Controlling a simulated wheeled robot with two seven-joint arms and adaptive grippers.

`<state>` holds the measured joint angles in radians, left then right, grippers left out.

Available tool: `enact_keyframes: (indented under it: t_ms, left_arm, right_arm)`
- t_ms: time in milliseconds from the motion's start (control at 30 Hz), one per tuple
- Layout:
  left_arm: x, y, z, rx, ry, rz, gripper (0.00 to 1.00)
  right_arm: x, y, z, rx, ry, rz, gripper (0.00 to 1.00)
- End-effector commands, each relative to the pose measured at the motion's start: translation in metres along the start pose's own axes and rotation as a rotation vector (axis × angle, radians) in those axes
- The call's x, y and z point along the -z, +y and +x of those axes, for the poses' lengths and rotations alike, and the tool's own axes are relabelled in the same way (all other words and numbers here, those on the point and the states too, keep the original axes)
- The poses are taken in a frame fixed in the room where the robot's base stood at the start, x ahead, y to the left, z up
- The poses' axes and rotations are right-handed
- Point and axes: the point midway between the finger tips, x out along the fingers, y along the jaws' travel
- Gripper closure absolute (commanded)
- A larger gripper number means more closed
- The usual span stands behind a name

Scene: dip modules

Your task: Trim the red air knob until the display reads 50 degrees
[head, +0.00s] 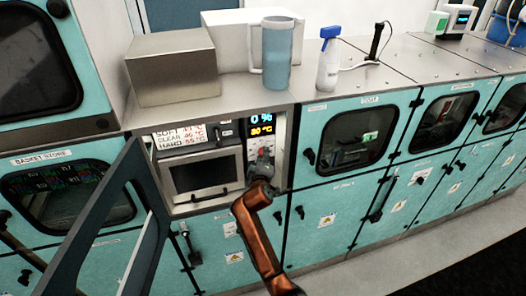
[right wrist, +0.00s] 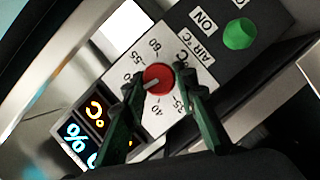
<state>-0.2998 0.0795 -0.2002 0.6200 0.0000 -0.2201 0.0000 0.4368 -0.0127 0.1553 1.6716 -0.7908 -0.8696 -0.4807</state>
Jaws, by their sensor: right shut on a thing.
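The red air knob (right wrist: 159,79) sits on a white dial plate (right wrist: 170,48) with printed numbers. My right gripper (right wrist: 161,78) has one finger on each side of the knob and is shut on it. The knob's pale mark points left and slightly down, toward a finger that hides part of the scale. In the head view the right gripper (head: 262,182) is at the control panel and covers the knob. The display (head: 261,124) shows 0 % in blue above a yellow reading that looks like 30 °C. In the wrist view a finger partly hides the display (right wrist: 94,110). My left gripper is out of view.
A green button (right wrist: 239,34) marked ON is beside the dial. A card (head: 183,136) lists SOFT, CLEAR and HARD temperatures. An open dark-framed door (head: 100,222) stands at the left. A blue jug (head: 277,55) and a spray bottle (head: 328,62) stand on the counter above.

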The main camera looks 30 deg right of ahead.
Motion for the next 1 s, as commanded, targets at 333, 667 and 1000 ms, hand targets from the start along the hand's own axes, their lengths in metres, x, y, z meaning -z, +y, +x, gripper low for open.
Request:
enact_keyframes:
  t_ms: [333,667,1000]
  left_arm:
    - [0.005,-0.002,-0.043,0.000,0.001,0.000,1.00]
    - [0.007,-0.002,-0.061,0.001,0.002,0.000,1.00]
    - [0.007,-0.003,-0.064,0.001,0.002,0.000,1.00]
  right_arm:
    - [0.000,0.005,-0.001,0.110,-0.004,0.263,0.98]
    - [-0.002,0.004,0.000,0.168,-0.004,0.404,0.98]
    - [-0.003,0.001,0.000,0.184,-0.004,0.439,0.98]
